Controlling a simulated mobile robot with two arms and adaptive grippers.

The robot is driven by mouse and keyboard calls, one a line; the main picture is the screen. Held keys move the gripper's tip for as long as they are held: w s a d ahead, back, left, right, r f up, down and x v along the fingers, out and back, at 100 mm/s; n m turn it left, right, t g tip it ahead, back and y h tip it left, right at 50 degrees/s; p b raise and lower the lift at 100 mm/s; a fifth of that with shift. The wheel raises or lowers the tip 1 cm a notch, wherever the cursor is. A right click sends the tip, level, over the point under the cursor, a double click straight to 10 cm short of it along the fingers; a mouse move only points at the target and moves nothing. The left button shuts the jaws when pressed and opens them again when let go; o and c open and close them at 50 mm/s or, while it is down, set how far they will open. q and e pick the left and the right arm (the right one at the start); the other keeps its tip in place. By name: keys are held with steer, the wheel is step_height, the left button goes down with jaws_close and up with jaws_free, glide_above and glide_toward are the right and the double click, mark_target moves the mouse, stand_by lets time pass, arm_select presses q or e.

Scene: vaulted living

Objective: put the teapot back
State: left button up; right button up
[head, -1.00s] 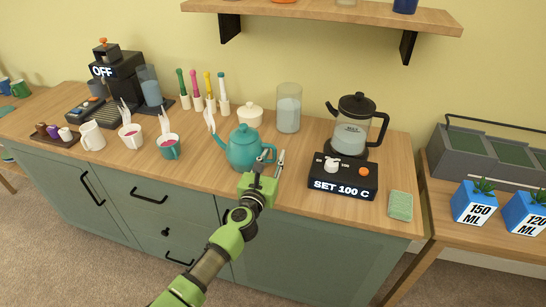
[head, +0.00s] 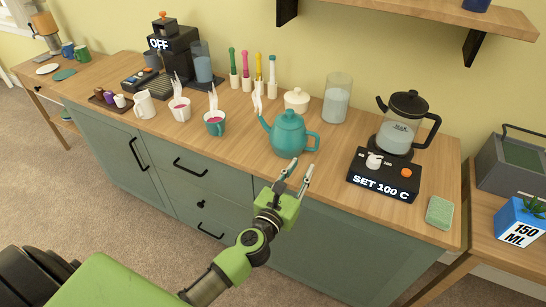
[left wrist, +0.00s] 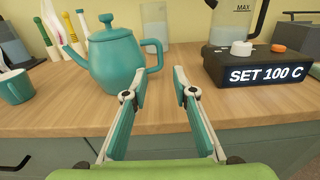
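The teal teapot (head: 288,133) stands upright on the wooden counter, lid on, spout to the left with white steam at it, handle to the right. It also shows in the left wrist view (left wrist: 112,62). My left gripper (head: 298,172) is open and empty at the counter's front edge, just in front of the teapot and apart from it. In the left wrist view, the two fingers (left wrist: 160,90) are spread, with the teapot ahead and to the left. My right gripper is in neither view.
The kettle base (head: 384,174) reading SET 100 C, with a glass kettle (head: 403,122), stands right of the teapot. A steaming teal cup (head: 215,124), a white lidded pot (head: 297,101) and a glass jar (head: 337,98) stand around it. A green sponge (head: 440,212) lies at right.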

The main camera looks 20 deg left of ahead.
arm_select(q)
steer(key=s+d+r+m+h, duration=0.1)
steer(key=s+d+m+h, duration=0.3)
steer(key=m, duration=1.4)
steer(key=s+a+f+m+g+y, duration=0.1)
steer(key=s+f+m+g, duration=0.25)
steer(key=f, duration=0.85)
steer(key=s+f+m+g, duration=0.2)
steer(key=s+f+m, duration=0.25)
steer(key=f, duration=0.65)
steer(key=s+a+f+m+g+y, duration=0.1)
steer(key=s+f+m+g, duration=0.25)
steer(key=f, duration=0.85)
steer(key=s+a+f+m+g+y, duration=0.1)
steer(key=s+f, duration=0.5)
steer(key=s, duration=0.6)
steer(key=s+a+f+m+g, duration=0.4)
steer(key=s+f, duration=0.3)
steer(key=s, duration=0.4)
steer(key=s+a+f+m+g+y, duration=0.1)
steer(key=s+a+f+m+g, duration=0.1)
steer(key=s+f, duration=0.5)
steer(key=s+m+g, duration=0.1)
steer(key=s, duration=0.4)
steer(key=shift+s+a+f+y, duration=0.2)
steer(key=shift+s+a+y, duration=0.1)
steer(key=shift+s+a, duration=0.1)
